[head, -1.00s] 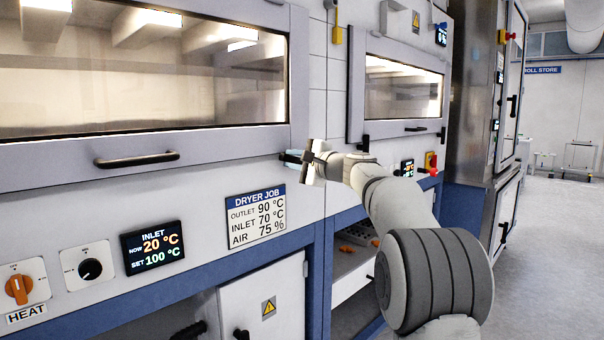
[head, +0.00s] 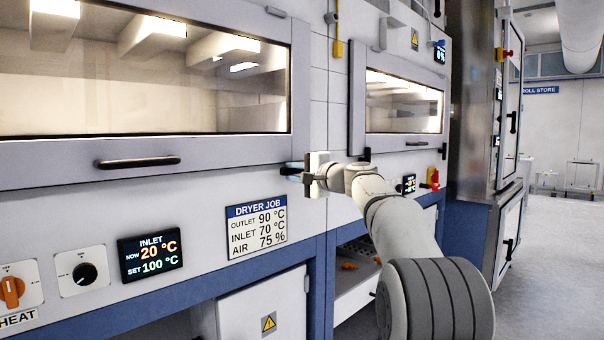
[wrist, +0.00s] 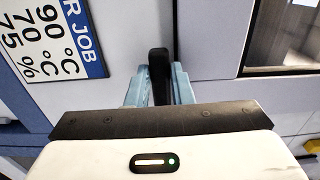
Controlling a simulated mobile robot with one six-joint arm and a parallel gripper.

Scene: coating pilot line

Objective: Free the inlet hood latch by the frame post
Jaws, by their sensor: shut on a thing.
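The inlet hood (head: 225,152) is the large glazed door at left in the head view, down in its frame, with a black bar handle (head: 138,162). Its dark latch (head: 290,169) is at the hood's lower right corner, by the pale frame post (head: 316,225). My gripper (head: 302,174) is at the latch, shut on it. In the wrist view the black latch lever (wrist: 159,62) stands between my two light blue fingers (wrist: 159,92), its upper end sticking out beyond them. The lever's lower part is hidden by my gripper body.
A second glazed hood (head: 405,148) with its own dark latch (head: 364,154) is right of the post. A dryer job sign (head: 257,226) and inlet display (head: 150,254) are on the panel below. Free floor (head: 560,255) lies at right.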

